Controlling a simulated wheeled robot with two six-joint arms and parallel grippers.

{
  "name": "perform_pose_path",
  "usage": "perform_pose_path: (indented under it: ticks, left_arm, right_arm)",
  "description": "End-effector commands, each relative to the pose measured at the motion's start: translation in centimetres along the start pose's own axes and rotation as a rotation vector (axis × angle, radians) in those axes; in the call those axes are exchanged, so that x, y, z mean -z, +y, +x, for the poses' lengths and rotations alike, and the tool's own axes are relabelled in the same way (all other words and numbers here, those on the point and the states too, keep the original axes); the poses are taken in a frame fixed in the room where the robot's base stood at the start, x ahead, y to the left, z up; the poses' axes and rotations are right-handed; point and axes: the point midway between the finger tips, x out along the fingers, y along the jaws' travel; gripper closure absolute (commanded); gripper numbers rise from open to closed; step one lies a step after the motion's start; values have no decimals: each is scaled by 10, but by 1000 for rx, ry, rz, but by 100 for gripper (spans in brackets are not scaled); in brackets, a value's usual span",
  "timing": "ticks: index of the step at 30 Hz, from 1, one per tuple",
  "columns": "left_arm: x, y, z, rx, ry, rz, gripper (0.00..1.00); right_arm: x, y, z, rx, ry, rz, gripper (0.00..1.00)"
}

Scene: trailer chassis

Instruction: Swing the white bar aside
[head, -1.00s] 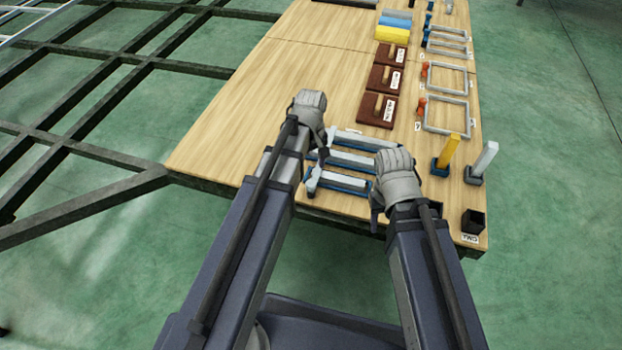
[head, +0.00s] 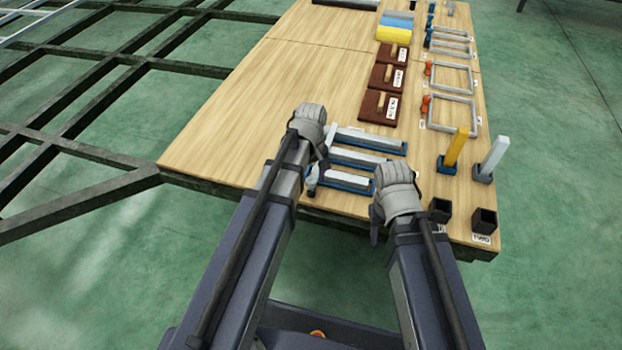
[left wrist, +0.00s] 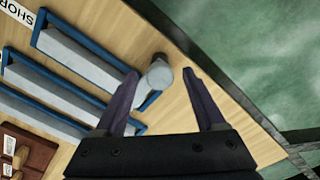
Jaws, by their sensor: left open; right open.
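Several long white bars (head: 363,158) lie in blue frames near the front of the wooden table. They also show in the left wrist view (left wrist: 88,60). A white upright bar (head: 495,152) on a dark base and a yellow one (head: 456,146) on a blue base stand farther right. My left gripper (head: 317,172) is open over the left ends of the blue frames. In the left wrist view its open fingers (left wrist: 163,88) are around or just above a white rounded knob (left wrist: 158,73); contact cannot be told. My right gripper (head: 377,228) is open by the table's front edge; its fingertips are mostly hidden.
Brown blocks with wooden handles (head: 380,106) and grey rectangular frames (head: 452,115) with orange knobs lie behind. Two black open boxes (head: 484,220) stand at the front right corner. The left part of the table (head: 245,115) is clear. A dark metal chassis (head: 85,150) lies left.

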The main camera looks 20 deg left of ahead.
Motion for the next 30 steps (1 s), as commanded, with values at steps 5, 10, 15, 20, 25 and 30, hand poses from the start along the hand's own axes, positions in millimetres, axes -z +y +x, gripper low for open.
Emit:
perform_pose_path:
  ticks: [5, 10, 15, 20, 25, 30]
  left_arm:
    - [0, 0, 0, 0, 0, 0, 43]
    - [0, 0, 0, 0, 0, 0, 62]
    - [0, 0, 0, 0, 0, 0, 81]
    - [0, 0, 0, 0, 0, 0, 99]
    - [0, 0, 0, 0, 0, 0, 100]
    - [0, 0, 0, 0, 0, 0, 100]
  right_arm:
    - [0, 0, 0, 0, 0, 0, 50]
    - [0, 0, 0, 0, 0, 0, 50]
    - [0, 0, 0, 0, 0, 0, 50]
    - [0, 0, 0, 0, 0, 0, 50]
    - [0, 0, 0, 0, 0, 0, 50]
    - [0, 0, 0, 0, 0, 0, 50]
